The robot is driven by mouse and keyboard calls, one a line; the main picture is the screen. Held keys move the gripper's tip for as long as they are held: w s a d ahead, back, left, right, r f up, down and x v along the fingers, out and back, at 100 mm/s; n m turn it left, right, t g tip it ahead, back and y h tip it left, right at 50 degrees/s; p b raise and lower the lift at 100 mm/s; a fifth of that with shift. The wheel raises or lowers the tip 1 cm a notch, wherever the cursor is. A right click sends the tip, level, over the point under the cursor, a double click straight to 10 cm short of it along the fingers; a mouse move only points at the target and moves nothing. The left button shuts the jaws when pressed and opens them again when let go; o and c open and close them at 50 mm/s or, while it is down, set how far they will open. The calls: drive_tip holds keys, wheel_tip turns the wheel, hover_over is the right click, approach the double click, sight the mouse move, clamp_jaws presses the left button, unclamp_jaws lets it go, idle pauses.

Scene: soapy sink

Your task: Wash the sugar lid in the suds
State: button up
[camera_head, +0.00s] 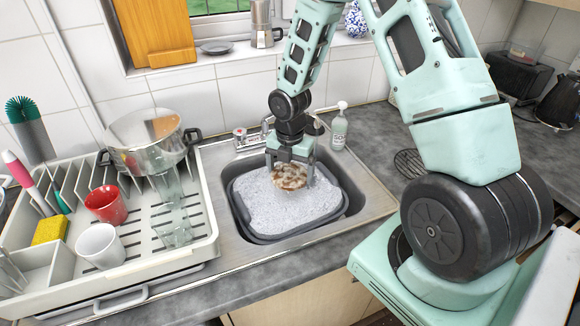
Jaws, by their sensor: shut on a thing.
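My gripper (290,172) is over the sink and points down at the suds. It is shut on a round, whitish lid with brown stains, the sugar lid (289,177). The lid is at or just above the suds; I cannot tell whether it touches them. The suds (285,210) fill a grey basin (346,207) set in the steel sink (368,188).
A dish rack (205,215) at the left holds a steel pot (145,135), a glass (170,215), a red mug (106,204), a white mug (100,245) and a yellow sponge (49,229). A soap bottle (339,127) stands behind the sink, near the tap (240,134). The right counter is partly clear.

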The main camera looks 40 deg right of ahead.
sight(291, 224)
wheel_tip(291, 224, down, 20)
drive_tip(key=b, duration=1.5)
drive_tip(key=shift+f, duration=0.25)
drive_tip(key=shift+d, duration=0.1)
